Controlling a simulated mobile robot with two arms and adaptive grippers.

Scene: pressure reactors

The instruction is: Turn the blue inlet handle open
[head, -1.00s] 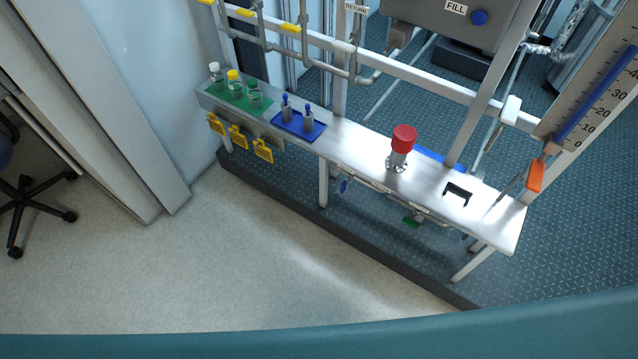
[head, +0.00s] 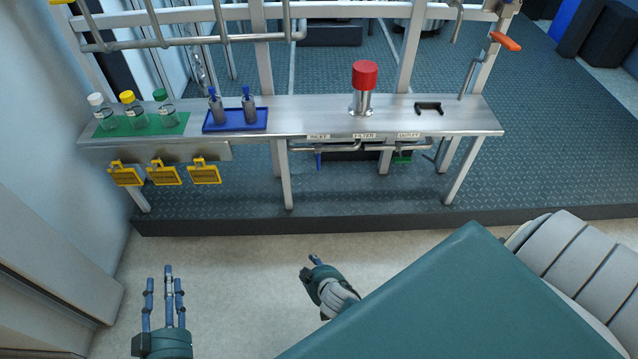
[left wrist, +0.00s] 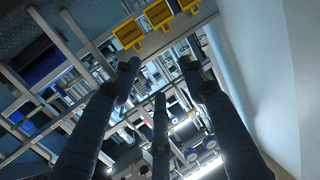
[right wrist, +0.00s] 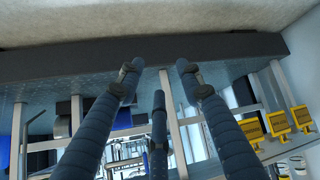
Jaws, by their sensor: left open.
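The blue inlet handle (head: 319,161) hangs straight down from the pipe under the bench's front edge, below the INLET label (head: 318,136), in the head view. My left gripper (head: 165,280) is low at the left, its fingers spread and empty, well apart from the handle. The left wrist view shows its open fingers (left wrist: 160,90). My right gripper (head: 316,262) is below the handle in the picture, apart from it, and partly hidden by my own arm. The right wrist view shows its fingers (right wrist: 157,90) spread with nothing between them. I cannot make out the handle in either wrist view.
The steel bench (head: 300,116) carries a green mat (head: 180,122) with bottles, a blue tray (head: 262,124), a red-capped filter (head: 364,78) and a black bracket (head: 428,107). A green handle (head: 402,160) and yellow tags (head: 163,174) hang below. The dark platform edge (head: 240,223) lies before the bench.

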